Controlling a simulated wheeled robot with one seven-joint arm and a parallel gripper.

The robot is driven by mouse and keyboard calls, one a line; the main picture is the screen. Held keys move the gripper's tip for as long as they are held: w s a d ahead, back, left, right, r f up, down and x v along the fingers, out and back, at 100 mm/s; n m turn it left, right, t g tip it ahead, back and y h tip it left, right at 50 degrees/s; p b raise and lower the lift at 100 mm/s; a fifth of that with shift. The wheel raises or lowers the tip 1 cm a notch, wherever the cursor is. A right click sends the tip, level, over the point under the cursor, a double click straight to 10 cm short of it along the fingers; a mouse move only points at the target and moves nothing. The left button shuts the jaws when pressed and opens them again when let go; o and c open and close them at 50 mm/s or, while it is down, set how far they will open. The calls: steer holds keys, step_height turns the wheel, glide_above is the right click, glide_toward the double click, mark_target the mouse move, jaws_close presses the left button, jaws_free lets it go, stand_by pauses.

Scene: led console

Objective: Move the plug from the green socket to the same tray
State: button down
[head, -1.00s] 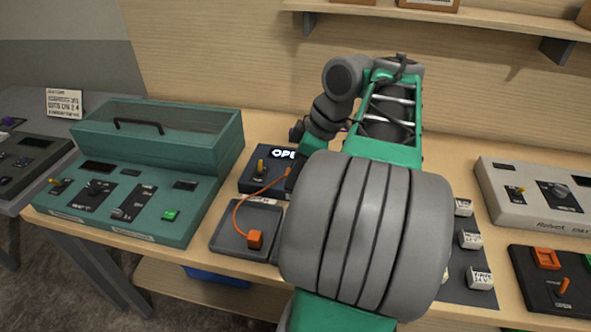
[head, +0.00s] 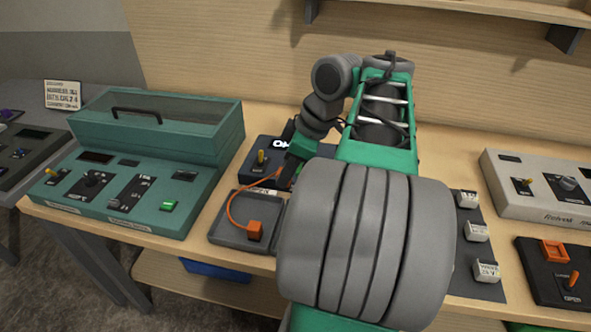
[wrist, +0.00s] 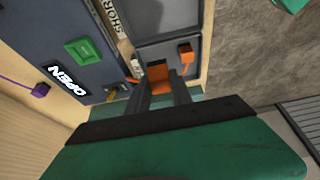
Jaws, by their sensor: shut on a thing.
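In the wrist view my gripper (wrist: 160,86) is shut on an orange plug (wrist: 158,72), close to the near edge of a grey tray (wrist: 178,45). Whether the held plug touches the tray cannot be told. A second orange plug (wrist: 187,51) with an orange cord sits in that tray; it also shows in the head view (head: 255,230), in the tray (head: 225,234). The green socket (wrist: 83,50) is on the dark console, and I see no plug in it. In the head view my arm hides most of the gripper and the held plug.
A second grey tray (wrist: 165,15) lies beside the first, by a "SHORT" label. The dark console (head: 252,177) has a yellow switch (head: 262,157) and a lit display. A purple plug (wrist: 40,90) is beyond it. A teal console (head: 125,210) stands left.

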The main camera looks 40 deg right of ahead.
steer(key=w+a+b, duration=0.2)
steer(key=w+a, duration=0.4)
steer(key=a, duration=0.7)
steer(key=shift+f, duration=0.15)
steer(key=shift+f, duration=0.15)
stand_by(0.4)
steer(key=shift+f+b, duration=3.85)
steer(key=shift+f, duration=0.4)
steer(key=shift+f, duration=0.25)
steer(key=shift+f+b, duration=0.5)
steer(key=shift+b, duration=0.1)
steer(key=shift+f, duration=0.1)
steer(key=shift+f, duration=0.3)
steer(key=shift+f+b, duration=0.25)
steer(key=shift+b, duration=0.2)
